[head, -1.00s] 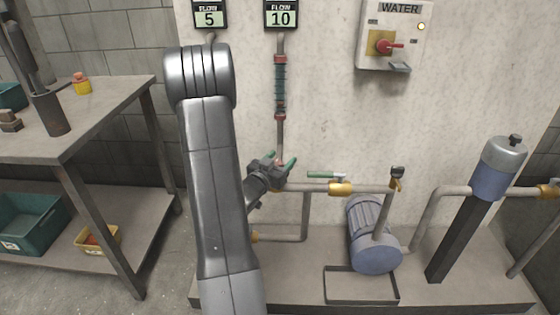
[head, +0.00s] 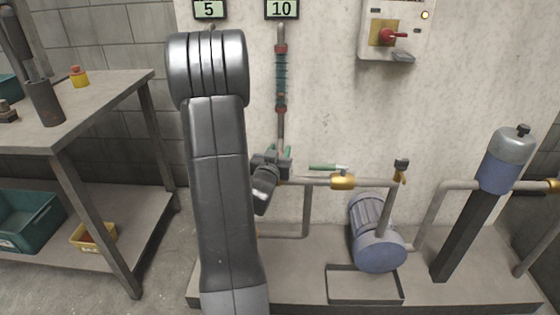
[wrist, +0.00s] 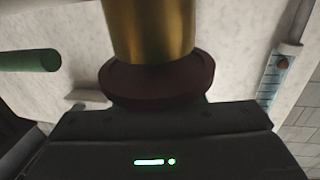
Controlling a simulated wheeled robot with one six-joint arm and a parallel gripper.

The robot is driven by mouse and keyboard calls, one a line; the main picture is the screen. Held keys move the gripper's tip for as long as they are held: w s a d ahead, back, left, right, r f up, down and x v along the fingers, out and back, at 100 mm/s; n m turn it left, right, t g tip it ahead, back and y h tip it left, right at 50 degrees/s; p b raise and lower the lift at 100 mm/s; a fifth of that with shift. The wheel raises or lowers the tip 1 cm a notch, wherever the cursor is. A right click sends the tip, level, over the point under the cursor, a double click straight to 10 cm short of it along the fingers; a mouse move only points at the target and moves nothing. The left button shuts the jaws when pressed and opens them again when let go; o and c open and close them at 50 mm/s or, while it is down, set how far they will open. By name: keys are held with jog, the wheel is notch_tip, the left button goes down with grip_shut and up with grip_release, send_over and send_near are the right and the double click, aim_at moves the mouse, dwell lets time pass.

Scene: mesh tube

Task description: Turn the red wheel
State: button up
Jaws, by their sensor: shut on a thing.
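The red wheel (wrist: 158,82) is a dark red disc below a brass valve body (wrist: 150,28) in the wrist view. It sits close against the black front of my gripper, and my gripper is shut on it. In the head view my gripper (head: 280,160) is at the pipe near the wall, just right of my arm. The wheel is hidden by the gripper there. The fingertips' contact with the rim is hard to see in the wrist view.
A green lever (head: 325,167) lies just right of my gripper on the pipe. A blue pump (head: 376,238) stands below right. A steel table (head: 95,105) stands at left. The water switch box (head: 393,30) is on the wall above.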

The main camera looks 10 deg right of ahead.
jog(key=n+y+b, duration=0.1)
jog(key=n+t+y+b, duration=0.1)
jog(key=y+b, duration=0.1)
jog(key=n+y+b, duration=0.1)
jog(key=y+b, duration=0.1)
jog(key=shift+a+f+t, duration=0.2)
jog(key=shift+f+t, duration=0.1)
jog(key=shift+t, duration=0.1)
jog(key=n+y+b, duration=0.2)
jog(key=shift+a+r+y, duration=0.1)
jog(key=shift+a+y, duration=0.05)
jog(key=shift+y, duration=0.25)
jog(key=n+y, duration=0.2)
jog(key=y, duration=0.2)
jog(key=shift+a+r+n, duration=0.25)
jog(key=shift+n, duration=0.15)
jog(key=shift+a+n+g+y+p, duration=0.2)
jog(key=shift+n+g+y+p, duration=0.2)
jog(key=shift+n+y+p, duration=0.6)
jog(key=shift+a+n+g+y+p, duration=0.15)
jog(key=shift+n+g+y+p, duration=0.35)
jog(key=shift+y, duration=0.9)
jog(key=shift+a+n, duration=0.1)
jog(key=shift+n, duration=0.2)
jog(key=o, duration=1)
